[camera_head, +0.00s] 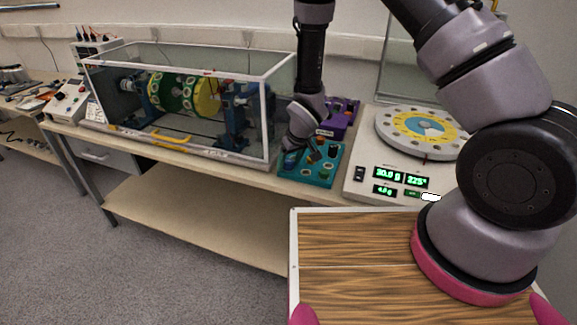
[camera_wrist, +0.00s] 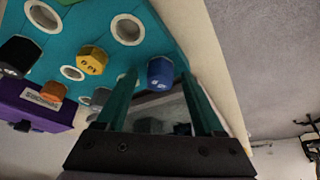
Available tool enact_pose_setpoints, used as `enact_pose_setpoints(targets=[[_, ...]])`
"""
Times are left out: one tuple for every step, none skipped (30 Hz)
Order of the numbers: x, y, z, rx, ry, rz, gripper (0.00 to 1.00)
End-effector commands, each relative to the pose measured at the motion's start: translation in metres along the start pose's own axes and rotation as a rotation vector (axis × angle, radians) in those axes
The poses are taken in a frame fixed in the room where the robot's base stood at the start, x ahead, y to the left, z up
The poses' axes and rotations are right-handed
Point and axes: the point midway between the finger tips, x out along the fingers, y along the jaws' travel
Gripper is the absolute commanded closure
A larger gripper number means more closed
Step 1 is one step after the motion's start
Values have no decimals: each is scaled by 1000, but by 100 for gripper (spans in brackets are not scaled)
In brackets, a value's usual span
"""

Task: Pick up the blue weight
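The blue weight (camera_wrist: 160,73) sits at the edge of a teal holder (camera_wrist: 82,28) in the wrist view. My gripper (camera_wrist: 158,76) is open there, with one teal finger on each side of the blue weight. A gap shows between the weight and the fingers, and nothing is gripped. In the head view my gripper (camera_head: 316,150) is low over the teal holder (camera_head: 290,174), and the blue weight cannot be made out clearly there.
A yellow weight (camera_wrist: 92,61), an orange weight (camera_wrist: 52,91) and a black weight (camera_wrist: 19,56) stand near the blue one. A purple holder (camera_head: 345,118) lies behind. A scale with a round dial (camera_head: 422,128) is to the right, and a glass-walled machine (camera_head: 190,95) to the left.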

Motion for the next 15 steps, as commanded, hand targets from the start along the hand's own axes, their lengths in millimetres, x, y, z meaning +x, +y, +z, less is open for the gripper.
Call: enact_pose_setpoints(targets=[[0,0,0,0,0,0,53],[0,0,0,0,0,0,64],[0,0,0,0,0,0,80],[0,0,0,0,0,0,91],[0,0,0,0,0,0,100],[0,0,0,0,0,0,100],[0,0,0,0,0,0,100],[0,0,0,0,0,0,100],[0,0,0,0,0,0,100],[0,0,0,0,0,0,100],[0,0,0,0,0,0,100],[0,0,0,0,0,0,100],[-1,0,0,0,0,0,100],[-1,0,0,0,0,0,100],[-3,0,-1,0,1,0,100]])
